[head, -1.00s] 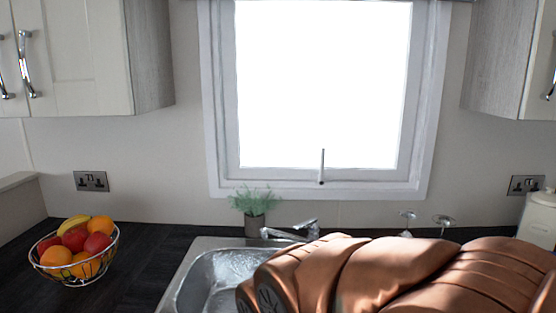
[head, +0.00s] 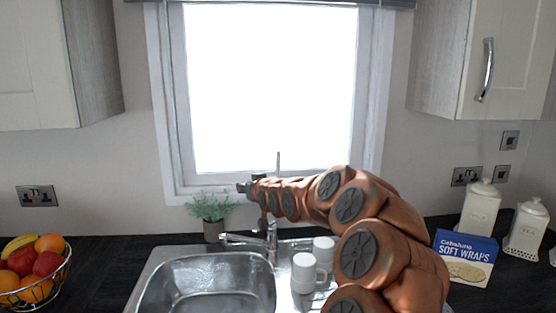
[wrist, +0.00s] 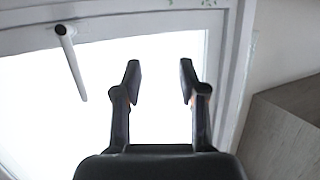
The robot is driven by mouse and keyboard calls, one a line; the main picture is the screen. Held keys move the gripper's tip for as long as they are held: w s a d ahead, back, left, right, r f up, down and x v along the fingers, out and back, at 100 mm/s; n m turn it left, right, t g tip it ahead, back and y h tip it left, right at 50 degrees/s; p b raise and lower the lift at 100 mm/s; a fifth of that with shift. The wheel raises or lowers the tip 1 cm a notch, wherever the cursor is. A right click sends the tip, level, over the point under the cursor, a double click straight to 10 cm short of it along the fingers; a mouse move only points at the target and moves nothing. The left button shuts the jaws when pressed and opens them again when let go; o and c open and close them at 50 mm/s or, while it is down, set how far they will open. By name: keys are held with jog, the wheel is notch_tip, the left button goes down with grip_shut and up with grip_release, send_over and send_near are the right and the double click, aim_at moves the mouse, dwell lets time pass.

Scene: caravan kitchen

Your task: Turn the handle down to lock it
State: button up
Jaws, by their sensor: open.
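The window handle (head: 278,162) stands upright at the middle of the window's bottom frame; its lower part is hidden behind my arm in the head view. In the wrist view the pale handle (wrist: 72,62) shows at the upper left, running from the frame across the bright pane. My gripper (wrist: 160,68) is open and empty, its two dark fingers apart. The handle lies to the left of both fingers there, not between them. In the head view my gripper (head: 249,184) is small and dark, in front of the lower window frame and left of the handle.
Below the window are a sink (head: 205,285), a tap (head: 262,240), a potted plant (head: 212,210) and white mugs (head: 304,272). A fruit bowl (head: 35,270) is at left. A Soft Wraps box (head: 465,258) and white canisters (head: 480,208) are at right. Wall cabinets flank the window.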

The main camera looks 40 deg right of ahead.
aim_at(279, 161)
jog(key=s+d+r+m+t+h, duration=0.2)
jog(key=d+r+h, duration=0.15)
jog(key=d, duration=1.05)
jog(key=shift+p+x, duration=1.95)
jog(key=shift+x, duration=0.85)
jog(key=shift+p+x, duration=0.3)
jog(key=shift+x, duration=0.45)
jog(key=shift+a+f, duration=0.1)
jog(key=shift+c, duration=0.2)
grip_shut()
